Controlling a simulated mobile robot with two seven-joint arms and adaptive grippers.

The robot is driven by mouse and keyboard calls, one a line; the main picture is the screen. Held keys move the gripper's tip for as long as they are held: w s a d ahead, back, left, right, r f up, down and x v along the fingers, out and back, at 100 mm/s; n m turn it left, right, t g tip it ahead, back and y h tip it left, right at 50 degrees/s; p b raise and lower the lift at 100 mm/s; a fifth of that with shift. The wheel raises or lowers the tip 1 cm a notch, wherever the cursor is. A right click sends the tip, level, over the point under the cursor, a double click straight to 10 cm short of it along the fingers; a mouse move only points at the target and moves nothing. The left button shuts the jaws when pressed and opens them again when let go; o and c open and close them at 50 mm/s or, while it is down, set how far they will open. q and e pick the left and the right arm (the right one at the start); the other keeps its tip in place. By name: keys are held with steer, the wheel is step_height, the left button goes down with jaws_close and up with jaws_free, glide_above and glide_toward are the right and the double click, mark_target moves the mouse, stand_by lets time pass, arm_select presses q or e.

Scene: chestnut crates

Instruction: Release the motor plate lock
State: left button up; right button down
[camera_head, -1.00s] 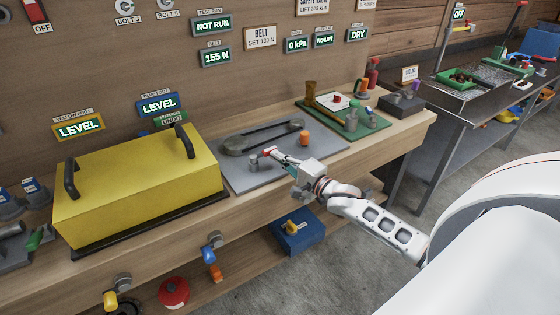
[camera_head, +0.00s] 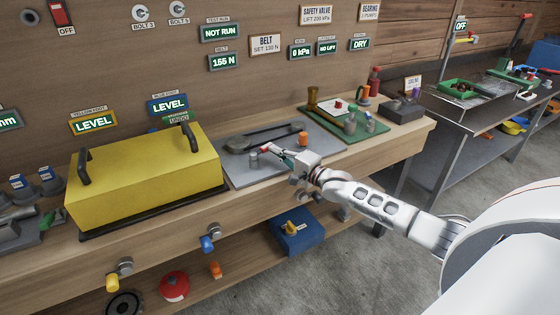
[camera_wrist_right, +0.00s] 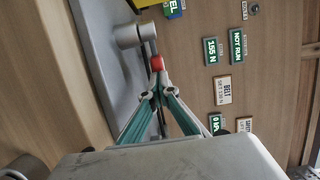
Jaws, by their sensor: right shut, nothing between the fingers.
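The grey motor plate (camera_head: 240,178) lies on the bench right of the yellow cover, with a dark belt drive (camera_head: 262,138) on it. A short grey cylinder (camera_head: 253,161) stands near its front left. A thin lever with a red knob (camera_head: 264,147) is beside the cylinder. In the right wrist view the red knob (camera_wrist_right: 157,63) is at my fingertips, and the lever reaches towards the grey cylinder (camera_wrist_right: 129,36). My right gripper (camera_head: 284,154) is shut and empty, low over the plate; whether it touches the knob is unclear. My left gripper is out of view.
A yellow cover (camera_head: 145,185) stands left of the plate. An orange knob (camera_head: 303,138) is on the plate's right part, and a green tray (camera_head: 362,128) lies beyond. Wall readouts show NOT RUN (camera_head: 219,32) and 155 N (camera_head: 223,61). A blue box (camera_head: 297,236) sits below.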

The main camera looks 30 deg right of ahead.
mark_target(271, 144)
steer(key=shift+w+d+r, duration=0.1)
steer(key=shift+w, duration=0.45)
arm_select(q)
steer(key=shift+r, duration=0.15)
arm_select(e)
steer(key=shift+w, duration=1.15)
